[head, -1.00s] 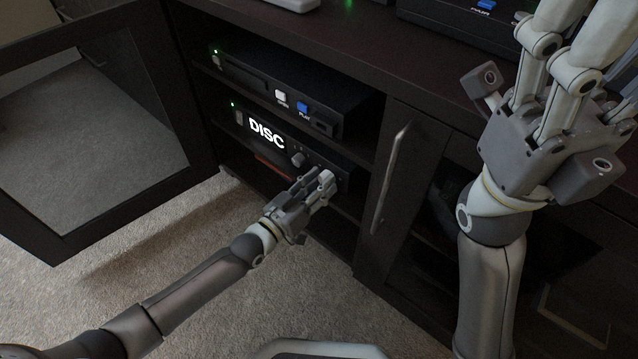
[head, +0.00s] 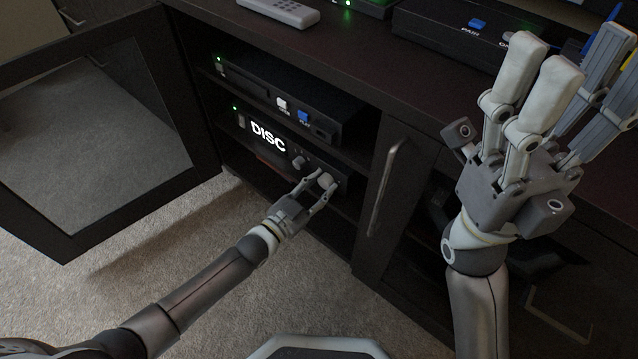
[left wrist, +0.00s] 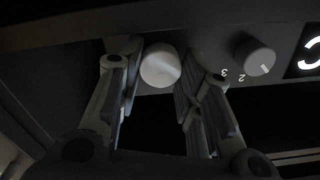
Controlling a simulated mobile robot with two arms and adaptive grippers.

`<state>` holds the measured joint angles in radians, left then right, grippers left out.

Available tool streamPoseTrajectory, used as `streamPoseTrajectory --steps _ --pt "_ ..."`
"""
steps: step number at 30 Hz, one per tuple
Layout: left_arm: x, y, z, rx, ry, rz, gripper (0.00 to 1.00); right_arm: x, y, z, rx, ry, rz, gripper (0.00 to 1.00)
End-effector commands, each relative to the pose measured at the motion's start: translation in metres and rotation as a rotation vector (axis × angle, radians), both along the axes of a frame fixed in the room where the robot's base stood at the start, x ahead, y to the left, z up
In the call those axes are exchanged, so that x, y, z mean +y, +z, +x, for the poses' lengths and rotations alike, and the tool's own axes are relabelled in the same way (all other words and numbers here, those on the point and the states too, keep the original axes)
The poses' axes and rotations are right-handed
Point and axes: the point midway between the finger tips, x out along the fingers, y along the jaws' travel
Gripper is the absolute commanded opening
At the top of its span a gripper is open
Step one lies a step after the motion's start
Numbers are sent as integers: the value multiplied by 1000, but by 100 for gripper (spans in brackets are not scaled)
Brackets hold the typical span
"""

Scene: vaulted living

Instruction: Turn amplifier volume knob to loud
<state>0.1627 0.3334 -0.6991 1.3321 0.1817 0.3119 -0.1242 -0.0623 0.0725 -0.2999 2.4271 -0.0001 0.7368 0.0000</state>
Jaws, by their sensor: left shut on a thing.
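The amplifier (head: 240,122) is the black unit on the lower cabinet shelf, with a lit "DISC" display. On its front are a smaller dark knob (head: 298,162) and, to the right, a larger pale volume knob (head: 325,179). My left gripper (head: 320,183) is at the larger knob. In the left wrist view, this round pale knob (left wrist: 160,67) sits between the two fingers, which are shut on it. No pointer mark is visible on it. The smaller knob (left wrist: 254,56), beside numbers 2 and 3, is clear of the fingers. My right gripper (head: 572,65) is raised, open and empty.
A disc player (head: 290,90) with white and blue buttons is on the shelf above. An open glass door (head: 100,215) stands left; a closed door with a handle (head: 385,185) is right. A remote (head: 278,12) and black box (head: 450,30) lie on top. Carpet is below.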

Motion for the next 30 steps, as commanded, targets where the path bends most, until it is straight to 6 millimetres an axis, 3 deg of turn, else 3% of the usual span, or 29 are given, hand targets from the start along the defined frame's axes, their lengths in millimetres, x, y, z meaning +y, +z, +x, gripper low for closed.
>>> streamPoseTrajectory --steps 19,20,24,30 --pt "0 -1 -1 -34 -1 47 9 0 -2 1 13 1 1 55" --pt "0 -1 -1 -34 -1 47 37 0 -2 1 13 1 1 55" --pt "0 -1 -1 -34 0 46 55 0 -2 1 13 1 1 55" --pt "0 0 0 -34 0 46 55 0 -2 1 13 1 1 55"
